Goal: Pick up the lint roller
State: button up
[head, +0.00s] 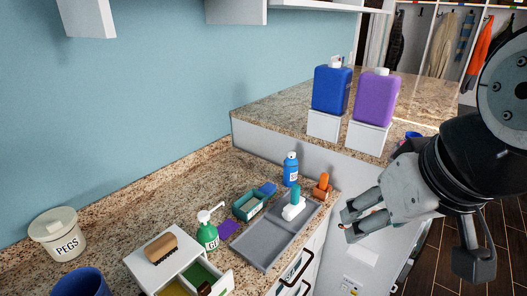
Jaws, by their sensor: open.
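A small item with a white, roll-like body and an upright teal handle (294,206) rests on the grey tray (261,240) on the granite counter. It looks like the lint roller, though it is too small to be sure. My gripper (352,222) is on the right in the head view, open and empty. It appears in front of the counter's right edge, to the right of the tray and apart from the item.
Near the tray stand a blue bottle (291,170), an orange item (322,187), a teal box (250,205) and a green pump bottle (208,235). A white drawer unit (146,270) is at the front. Blue (331,90) and purple (376,100) jugs stand on the raised counter.

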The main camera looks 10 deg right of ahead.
aim_at(298, 204)
jog(key=i+l+u, duration=0.15)
jog(key=l+u, duration=0.25)
jog(key=i+l+u, duration=0.1)
jog(key=l+u, duration=0.15)
jog(key=u, duration=0.2)
